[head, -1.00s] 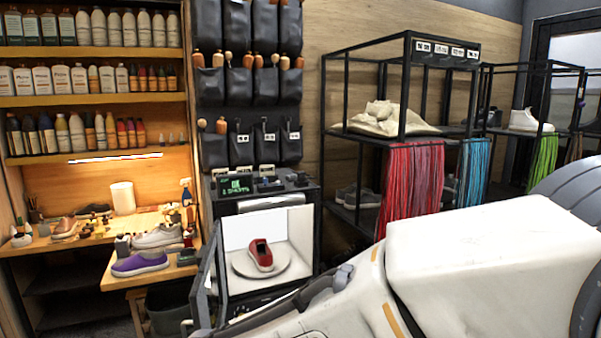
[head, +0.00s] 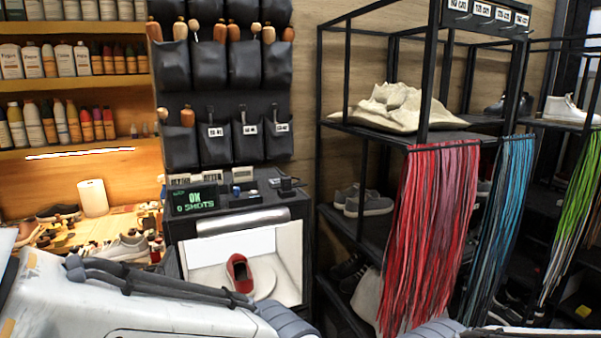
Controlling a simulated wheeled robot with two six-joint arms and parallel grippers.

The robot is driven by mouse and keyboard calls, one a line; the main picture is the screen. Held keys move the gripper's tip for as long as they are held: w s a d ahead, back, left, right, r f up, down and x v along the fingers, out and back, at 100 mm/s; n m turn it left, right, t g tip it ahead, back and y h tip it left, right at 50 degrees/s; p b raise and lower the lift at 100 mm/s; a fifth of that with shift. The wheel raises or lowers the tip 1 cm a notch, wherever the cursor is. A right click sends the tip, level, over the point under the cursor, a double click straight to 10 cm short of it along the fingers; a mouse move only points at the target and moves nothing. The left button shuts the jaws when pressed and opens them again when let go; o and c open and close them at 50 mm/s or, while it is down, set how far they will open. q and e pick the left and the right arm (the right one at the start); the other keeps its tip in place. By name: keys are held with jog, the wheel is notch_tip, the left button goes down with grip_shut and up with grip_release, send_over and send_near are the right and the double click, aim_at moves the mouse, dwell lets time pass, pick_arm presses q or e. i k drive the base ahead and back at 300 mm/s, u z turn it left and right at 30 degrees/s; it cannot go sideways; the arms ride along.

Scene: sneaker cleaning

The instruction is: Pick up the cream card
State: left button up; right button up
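Several small pale cards stand on top of the black photo-booth cabinet, among them a card at the left (head: 179,180) and a card at the right (head: 243,174). They are too small to tell which one is cream. Neither of my grippers shows in the head view. A white link of my arm crosses the lower left, and a small part of my arm shows at the bottom right.
The black cabinet (head: 262,203) has a display (head: 195,199) reading "OK 0 SHOTS" and a lit booth with a red shoe (head: 239,273). Black tool pockets (head: 217,146) hang above. A black rack (head: 321,170) with red laces (head: 432,230) stands right. A cluttered workbench is at left.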

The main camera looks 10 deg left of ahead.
aim_at(245, 174)
jog(key=z, duration=0.1)
jog(key=i, duration=1.1)
jog(key=u, duration=0.1)
